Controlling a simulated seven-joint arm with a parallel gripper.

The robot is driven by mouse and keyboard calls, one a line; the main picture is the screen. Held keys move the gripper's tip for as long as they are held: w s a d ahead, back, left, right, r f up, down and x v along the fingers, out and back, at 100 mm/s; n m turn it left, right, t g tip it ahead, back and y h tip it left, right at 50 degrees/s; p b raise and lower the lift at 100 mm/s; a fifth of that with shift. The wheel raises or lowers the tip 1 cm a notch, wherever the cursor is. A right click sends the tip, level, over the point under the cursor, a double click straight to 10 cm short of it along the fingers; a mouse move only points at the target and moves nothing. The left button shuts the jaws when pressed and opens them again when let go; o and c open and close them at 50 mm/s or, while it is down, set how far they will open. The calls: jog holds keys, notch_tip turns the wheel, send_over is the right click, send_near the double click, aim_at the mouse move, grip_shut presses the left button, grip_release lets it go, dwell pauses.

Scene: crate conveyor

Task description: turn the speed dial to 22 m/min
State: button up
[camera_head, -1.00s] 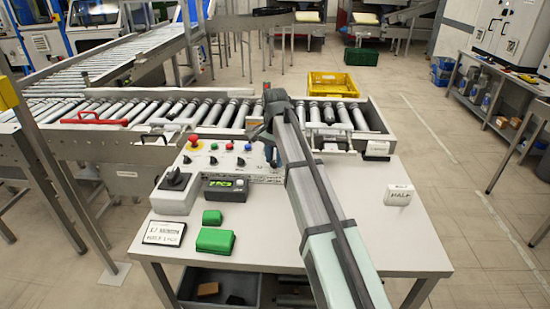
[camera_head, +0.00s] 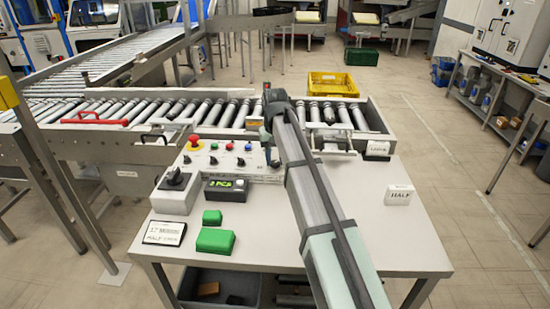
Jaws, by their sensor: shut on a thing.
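The grey control panel (camera_head: 222,160) stands at the back of the white table. It carries a red mushroom button (camera_head: 194,140), small coloured buttons and black knobs. My gripper (camera_head: 268,148) is at the panel's right end, pointing down at it, and is shut on what appears to be the speed dial. The gripper and arm hide the dial, so its pointer and scale cannot be read. A separate grey box with a black rotary knob (camera_head: 174,178) stands at the left of the table, away from my gripper.
A display box (camera_head: 226,189), two green blocks (camera_head: 215,240) and a printed card (camera_head: 164,233) lie on the table's left. A white block marked HALF (camera_head: 400,196) sits at the right. The roller conveyor (camera_head: 210,112) runs behind, with a yellow crate (camera_head: 332,84) beyond.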

aim_at(275, 162)
jog(key=shift+n, duration=1.2)
jog(key=o, duration=1)
jog(key=shift+o, duration=0.2)
jog(key=shift+r, duration=0.1)
notch_tip(275, 162, up, 14)
jog(key=shift+f, duration=0.2)
